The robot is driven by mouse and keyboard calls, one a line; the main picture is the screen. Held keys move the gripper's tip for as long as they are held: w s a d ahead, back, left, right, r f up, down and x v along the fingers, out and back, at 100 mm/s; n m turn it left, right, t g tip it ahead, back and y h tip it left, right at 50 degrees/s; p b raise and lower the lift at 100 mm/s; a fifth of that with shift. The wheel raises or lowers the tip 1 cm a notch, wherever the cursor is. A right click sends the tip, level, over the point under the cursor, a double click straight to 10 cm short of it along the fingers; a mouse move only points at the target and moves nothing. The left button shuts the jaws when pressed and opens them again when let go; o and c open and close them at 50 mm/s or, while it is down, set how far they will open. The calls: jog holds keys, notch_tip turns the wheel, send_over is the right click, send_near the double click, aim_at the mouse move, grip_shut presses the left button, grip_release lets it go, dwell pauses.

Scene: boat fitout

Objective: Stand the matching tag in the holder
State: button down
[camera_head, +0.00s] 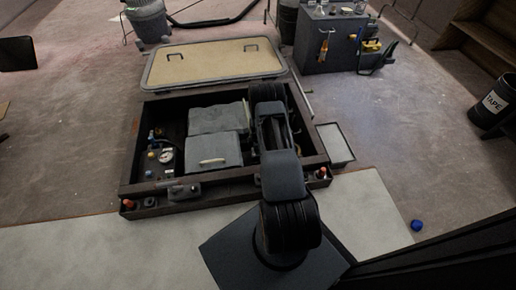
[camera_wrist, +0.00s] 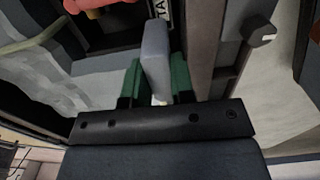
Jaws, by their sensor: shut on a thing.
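My gripper (camera_wrist: 154,84) has green finger pads and is shut on a light grey slab-like piece (camera_wrist: 155,45) in the wrist view. The slab points away from the wrist, and no marking shows on the face I see. I cannot tell for sure that it is the tag. Just beyond its far end is a small white label with dark letters (camera_wrist: 164,10), cut by the picture's edge. I cannot make out the holder. In the head view my arm reaches into the right part of an open dark bay (camera_head: 225,174), hiding my gripper and the held piece.
The bay holds grey blocks (camera_head: 214,119), a round gauge (camera_head: 166,155) and small coloured fittings. A tan hatch panel (camera_head: 215,60) lies behind it. A pale tray (camera_head: 335,143) sits at its right. A reddish thing (camera_wrist: 95,7) and a dark knob (camera_wrist: 262,37) are near my gripper.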

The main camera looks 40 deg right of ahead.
jog(key=shift+f+b, duration=4.15)
jog(key=shift+f, duration=1.6)
jog(key=c, duration=0.9)
grip_release()
notch_tip(320, 180, up, 14)
jog(key=p, duration=0.6)
